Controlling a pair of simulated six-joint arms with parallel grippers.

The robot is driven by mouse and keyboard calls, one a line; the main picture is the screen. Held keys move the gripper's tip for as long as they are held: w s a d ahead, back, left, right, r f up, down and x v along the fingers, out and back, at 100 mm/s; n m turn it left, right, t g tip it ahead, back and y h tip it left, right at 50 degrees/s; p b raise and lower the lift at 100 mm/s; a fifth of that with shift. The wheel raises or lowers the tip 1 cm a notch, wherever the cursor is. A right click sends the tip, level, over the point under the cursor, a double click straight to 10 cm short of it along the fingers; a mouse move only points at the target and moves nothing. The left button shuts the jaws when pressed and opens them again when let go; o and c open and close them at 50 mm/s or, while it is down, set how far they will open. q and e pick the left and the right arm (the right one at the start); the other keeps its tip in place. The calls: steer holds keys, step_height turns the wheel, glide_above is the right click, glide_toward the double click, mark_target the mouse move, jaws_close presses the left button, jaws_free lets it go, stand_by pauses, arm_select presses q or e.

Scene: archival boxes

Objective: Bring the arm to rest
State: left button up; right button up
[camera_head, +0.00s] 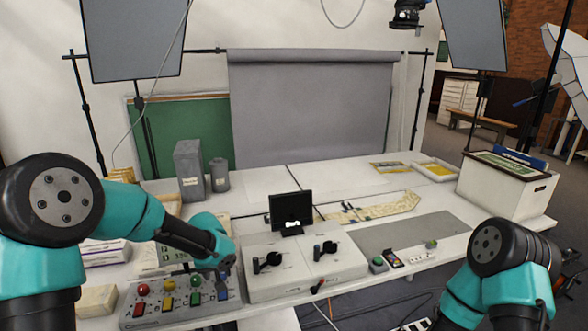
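My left arm comes in from the left, and its gripper (222,277) is at the right end of a grey control panel (150,321), pointing down near the blue button. The fingers are small and dark, so I cannot tell whether they are open or shut, or whether they touch the panel. The panel carries red, yellow, green and blue coloured controls. My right arm is folded at the lower right, and its gripper is out of view.
Right of the panel, a white unit (300,285) carries two black levers, with a small black monitor (291,208) behind it. Grey boxes (189,168) stand at the back left. A white archival box (500,190) stands at the right.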

arm_select(q)
steer(key=s+d+f+m+g+h, duration=0.1)
steer(key=s+d+f+h, duration=0.1)
steer(key=s+f, duration=0.45)
steer(key=s+d+f+m+g+h, duration=0.15)
steer(key=s+f, duration=0.25)
steer(key=f, duration=0.5)
steer(key=s+f, duration=1.1)
steer(key=s, duration=0.4)
steer(key=shift+d+n+h, duration=0.35)
steer(key=shift+d, duration=0.05)
steer(key=shift+t, duration=0.25)
